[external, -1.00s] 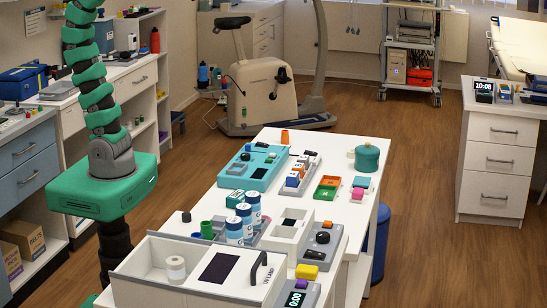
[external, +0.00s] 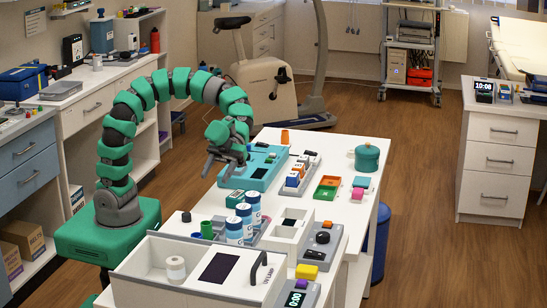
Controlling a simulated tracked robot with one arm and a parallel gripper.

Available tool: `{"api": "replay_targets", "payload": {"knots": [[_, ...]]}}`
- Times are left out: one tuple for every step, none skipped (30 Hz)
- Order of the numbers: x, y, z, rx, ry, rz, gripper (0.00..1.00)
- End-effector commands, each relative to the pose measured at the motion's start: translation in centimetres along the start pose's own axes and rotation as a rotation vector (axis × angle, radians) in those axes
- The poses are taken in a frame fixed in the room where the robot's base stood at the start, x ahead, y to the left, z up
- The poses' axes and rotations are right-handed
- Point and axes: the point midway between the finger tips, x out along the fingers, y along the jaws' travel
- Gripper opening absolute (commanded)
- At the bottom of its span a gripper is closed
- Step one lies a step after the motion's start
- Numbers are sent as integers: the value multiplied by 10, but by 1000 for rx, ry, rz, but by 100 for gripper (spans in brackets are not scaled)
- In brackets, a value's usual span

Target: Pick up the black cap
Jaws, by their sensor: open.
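A small black piece that looks like the black cap (external: 186,216) stands on the white table near its left edge, left of a green cup-like piece. My gripper (external: 208,170) hangs from my arched arm above the table's left edge, above and a little right of the black piece and well apart from it. Its fingers point down and to the left, open, with nothing seen between them. The gripper is beside the teal box, and the arm hides part of that box.
On the white table (external: 340,208) stand a teal box (external: 262,176), several blue-and-white bottles (external: 234,230), a green cup-like piece (external: 206,230) and a teal pot (external: 367,158). A white open-topped box (external: 150,262) stands at the front. Part of the table's right side is clear.

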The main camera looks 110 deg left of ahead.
Motion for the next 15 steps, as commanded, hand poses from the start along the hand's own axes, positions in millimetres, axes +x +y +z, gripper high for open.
{"api": "replay_targets", "payload": {"knots": [[6, 2, 8, 24, 28, 22, 50], [8, 4, 9, 37, 41, 32, 50], [10, 6, 10, 53, 54, 42, 50], [11, 7, 10, 59, 61, 47, 50], [12, 8, 10, 65, 65, 51, 50], [14, 8, 10, 70, 68, 53, 50], [16, 8, 10, 71, 68, 54, 50], [18, 9, 10, 71, 68, 54, 50], [22, 9, 9, 71, 68, 54, 50], [26, 10, 9, 70, 68, 56, 50], [30, 10, 8, 70, 68, 58, 50], [36, 11, 8, 70, 67, 60, 50], [41, 12, 8, 69, 66, 59, 50], [46, 11, 8, 69, 65, 57, 50], [54, 11, 8, 69, 64, 56, 50]]}}
